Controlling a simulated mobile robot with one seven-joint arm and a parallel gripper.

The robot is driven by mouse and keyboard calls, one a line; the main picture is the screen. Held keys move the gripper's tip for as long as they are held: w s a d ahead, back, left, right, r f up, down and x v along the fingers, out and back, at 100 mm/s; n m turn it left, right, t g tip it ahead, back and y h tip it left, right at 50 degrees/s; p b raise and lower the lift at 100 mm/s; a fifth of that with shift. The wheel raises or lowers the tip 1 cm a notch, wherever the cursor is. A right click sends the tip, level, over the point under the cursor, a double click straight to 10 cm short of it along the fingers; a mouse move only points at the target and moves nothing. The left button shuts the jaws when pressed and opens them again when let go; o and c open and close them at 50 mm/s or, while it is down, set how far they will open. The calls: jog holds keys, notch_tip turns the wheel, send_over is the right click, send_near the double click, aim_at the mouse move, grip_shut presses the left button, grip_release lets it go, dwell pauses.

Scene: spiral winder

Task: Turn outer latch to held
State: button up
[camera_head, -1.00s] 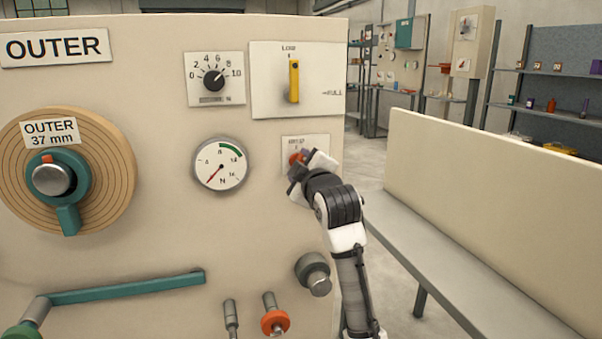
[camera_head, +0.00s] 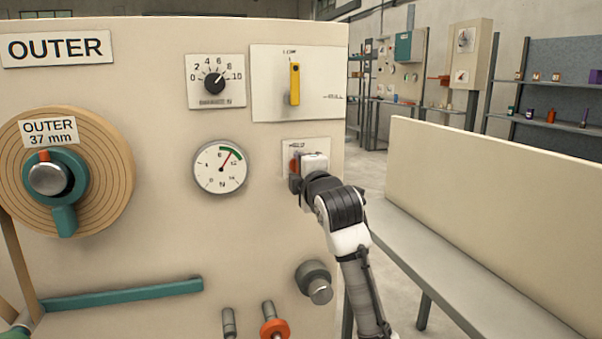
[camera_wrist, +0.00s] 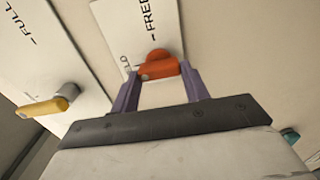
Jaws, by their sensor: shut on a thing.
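The outer latch is a small orange knob (camera_head: 294,166) on a white plate (camera_head: 318,147) at the right side of the machine panel. My gripper (camera_head: 299,174) is at the plate and hides part of the knob. In the wrist view the orange knob (camera_wrist: 158,66) sits between the two purple fingers of my gripper (camera_wrist: 159,80), which are shut on it. The plate (camera_wrist: 133,30) there reads "FREE", and a second label beside the knob is partly hidden. In the head view the plate's upper label is small and blurred.
A yellow lever (camera_head: 294,82) points up on the plate above. A dial gauge (camera_head: 220,167) and a black knob (camera_head: 214,82) are to the left. The OUTER roll (camera_head: 110,170) is at far left. A grey bench (camera_head: 440,275) with a cream backboard stands at right.

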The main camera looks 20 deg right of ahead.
dwell(0.3)
jog(key=o, duration=1)
jog(key=s, duration=0.4)
jog(key=s+b, duration=0.1)
jog(key=s, duration=0.4)
jog(key=s+b, duration=0.1)
jog(key=s, duration=0.4)
jog(key=shift+a, duration=0.25)
